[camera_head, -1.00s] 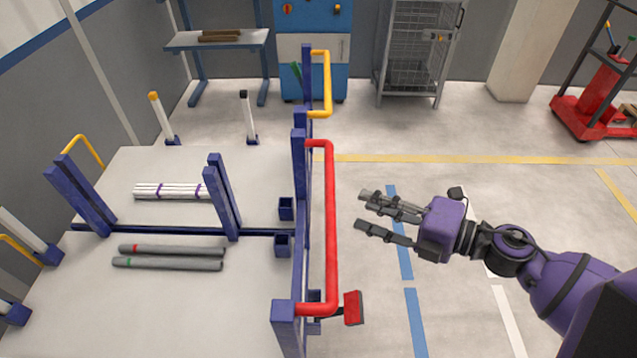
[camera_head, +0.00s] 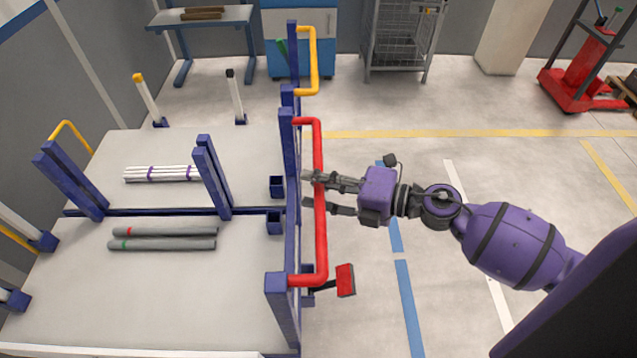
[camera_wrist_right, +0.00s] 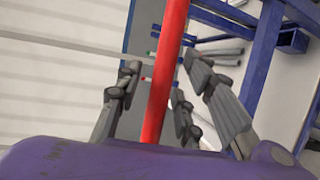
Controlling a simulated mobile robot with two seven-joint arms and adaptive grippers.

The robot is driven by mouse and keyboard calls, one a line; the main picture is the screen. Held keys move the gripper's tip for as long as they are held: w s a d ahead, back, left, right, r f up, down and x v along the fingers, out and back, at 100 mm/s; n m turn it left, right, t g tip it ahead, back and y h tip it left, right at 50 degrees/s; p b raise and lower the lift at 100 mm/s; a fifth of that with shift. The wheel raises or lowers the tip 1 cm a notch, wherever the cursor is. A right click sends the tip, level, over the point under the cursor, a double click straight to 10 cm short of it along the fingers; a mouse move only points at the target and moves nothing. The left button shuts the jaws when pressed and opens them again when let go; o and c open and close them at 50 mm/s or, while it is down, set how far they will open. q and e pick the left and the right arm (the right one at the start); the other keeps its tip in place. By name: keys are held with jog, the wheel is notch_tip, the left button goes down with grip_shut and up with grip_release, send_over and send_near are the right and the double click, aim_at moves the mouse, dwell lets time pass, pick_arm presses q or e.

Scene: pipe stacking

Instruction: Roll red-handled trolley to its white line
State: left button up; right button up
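The red handle (camera_head: 321,235) is a long bar on the blue posts at the right side of the trolley (camera_head: 160,290), whose grey deck fills the left. My right gripper (camera_head: 310,190) is at the handle's middle, coming from the right. Its fingers are apart. In the right wrist view the red handle (camera_wrist_right: 166,70) runs between the open fingers (camera_wrist_right: 155,95), with gaps showing on both sides. A white line (camera_head: 470,215) lies on the floor to the right, partly hidden by my arm. My left gripper is not in view.
A red pedal (camera_head: 346,280) sticks out low beside the handle. A blue dashed line (camera_head: 408,305) marks the floor. A red pallet truck (camera_head: 580,85) stands far right. Floor right of the trolley is mostly clear.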

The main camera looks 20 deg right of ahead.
grip_shut()
jog(key=shift+d, duration=0.15)
dwell(0.4)
